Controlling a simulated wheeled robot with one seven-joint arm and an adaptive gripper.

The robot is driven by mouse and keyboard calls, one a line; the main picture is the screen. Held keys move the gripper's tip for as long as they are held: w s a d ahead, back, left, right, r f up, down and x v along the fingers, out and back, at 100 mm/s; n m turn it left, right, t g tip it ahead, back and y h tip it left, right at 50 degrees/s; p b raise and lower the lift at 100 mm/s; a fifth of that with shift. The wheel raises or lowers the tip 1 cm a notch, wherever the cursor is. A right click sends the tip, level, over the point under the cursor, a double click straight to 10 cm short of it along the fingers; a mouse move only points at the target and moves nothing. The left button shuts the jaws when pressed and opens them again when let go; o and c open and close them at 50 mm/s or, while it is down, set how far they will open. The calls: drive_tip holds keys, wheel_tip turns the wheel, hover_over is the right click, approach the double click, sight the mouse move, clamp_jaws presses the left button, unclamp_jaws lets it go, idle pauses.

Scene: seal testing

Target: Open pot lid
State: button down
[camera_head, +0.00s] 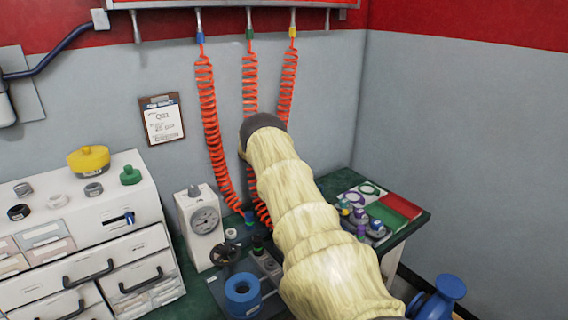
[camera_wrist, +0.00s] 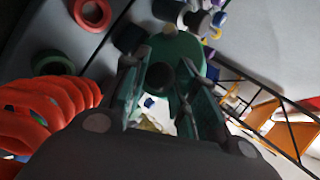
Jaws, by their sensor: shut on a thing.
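In the wrist view my gripper (camera_wrist: 163,82) has its two dark teal fingers on either side of a green round piece (camera_wrist: 178,46) with a dark round centre. It is shut on this piece. I cannot tell from the picture whether the piece is the pot lid, or whether it is lifted or seated. In the head view my cream-sleeved arm hides the gripper and what it holds. A yellow lidded pot (camera_head: 88,158) stands on the white cabinet at the left, with a small green knobbed piece (camera_head: 130,175) beside it.
Red coiled hoses (camera_head: 211,130) hang close behind my arm; coils also show at the wrist view's left (camera_wrist: 45,110). A gauge box (camera_head: 203,225), a dark handwheel (camera_head: 224,254) and a blue ring (camera_head: 243,290) crowd the green bench. A parts tray (camera_head: 400,205) lies right of my arm.

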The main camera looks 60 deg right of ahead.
drive_tip(key=shift+s+a+f, duration=0.15)
drive_tip(key=shift+a+f, duration=0.1)
drive_tip(key=shift+f, duration=0.45)
drive_tip(key=c, duration=1.3)
unclamp_jaws()
drive_tip(key=shift+c, duration=0.2)
drive_tip(key=shift+o, duration=1.1)
drive_tip(key=shift+d+f, duration=0.15)
drive_tip(key=shift+f, duration=0.05)
drive_tip(key=shift+s+d+r, duration=0.1)
drive_tip(key=shift+d+r, duration=0.1)
drive_tip(key=shift+r, duration=0.05)
drive_tip(key=v, duration=0.8)
